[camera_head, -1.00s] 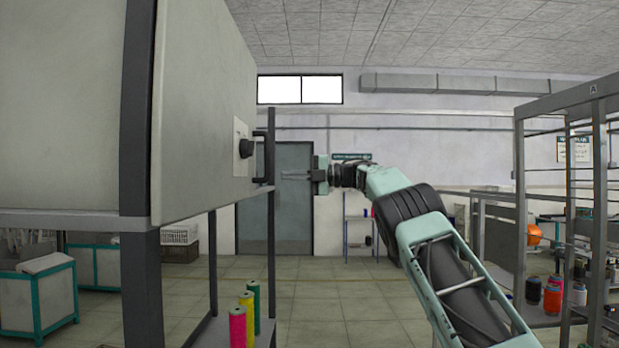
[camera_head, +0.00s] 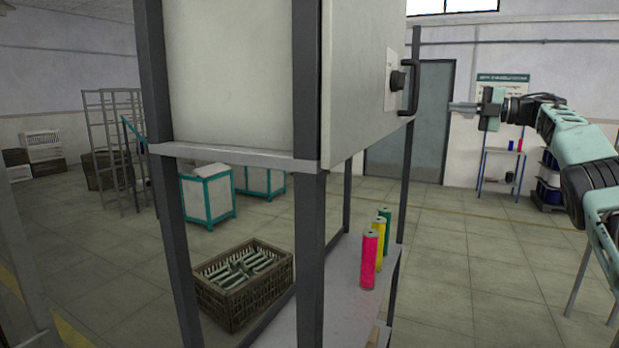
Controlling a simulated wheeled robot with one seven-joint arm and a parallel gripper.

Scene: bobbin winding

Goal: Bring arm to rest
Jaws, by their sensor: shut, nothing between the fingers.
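My gripper (camera_head: 463,107) is at the right of the head view, at the end of my bent, pale green arm. The fingers are shut and hold nothing. The arm reaches in from the right edge and is raised in the air.
A grey cabinet (camera_head: 245,85) on dark posts stands left of my gripper. Pink (camera_head: 369,260), yellow (camera_head: 378,257) and green (camera_head: 386,217) spools stand on its lower shelf (camera_head: 345,295). A brown crate (camera_head: 245,285) is at lower left. Floor at lower right is mostly clear.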

